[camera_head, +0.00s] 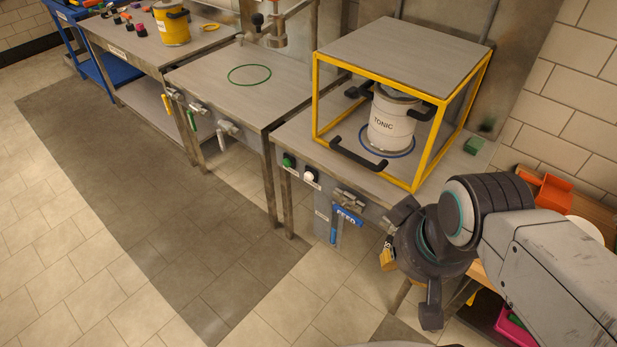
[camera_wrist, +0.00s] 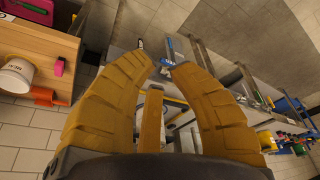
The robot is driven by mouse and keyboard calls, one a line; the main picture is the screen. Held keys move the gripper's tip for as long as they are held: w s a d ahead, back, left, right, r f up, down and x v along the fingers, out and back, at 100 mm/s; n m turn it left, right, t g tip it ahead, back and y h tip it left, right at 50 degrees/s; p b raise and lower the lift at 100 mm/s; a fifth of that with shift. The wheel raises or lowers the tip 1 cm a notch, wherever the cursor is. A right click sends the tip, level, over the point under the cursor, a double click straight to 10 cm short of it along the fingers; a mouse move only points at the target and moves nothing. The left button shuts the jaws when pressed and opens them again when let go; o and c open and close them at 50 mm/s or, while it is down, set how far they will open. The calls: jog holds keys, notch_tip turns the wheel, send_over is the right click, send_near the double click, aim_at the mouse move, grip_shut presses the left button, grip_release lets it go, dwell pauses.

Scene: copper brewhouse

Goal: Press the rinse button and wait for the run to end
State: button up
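On the front of the right-hand station are a green button (camera_head: 289,160) and a white button (camera_head: 310,174). Their small labels are too blurred to read, so I cannot tell which is rinse. A white keg marked TONIC (camera_head: 390,122) stands upright on a blue ring (camera_head: 408,150), inside a yellow-framed guard (camera_head: 316,95) with a grey top. My gripper (camera_head: 408,262) is in front of the station's right end, right of and below the buttons, apart from them. In the wrist view its yellow fingers (camera_wrist: 163,66) show a gap between their tips, with nothing held.
A blue FEED tag (camera_head: 347,217) and blue-handled valve (camera_head: 333,230) hang below the station's front. A middle table (camera_head: 205,75) bears a green ring. A yellow pail (camera_head: 172,25) stands farther left. A wooden bench (camera_wrist: 40,42) is right of the station. The floor in front is clear.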

grip_shut()
jog(key=shift+c, duration=1.1)
grip_release()
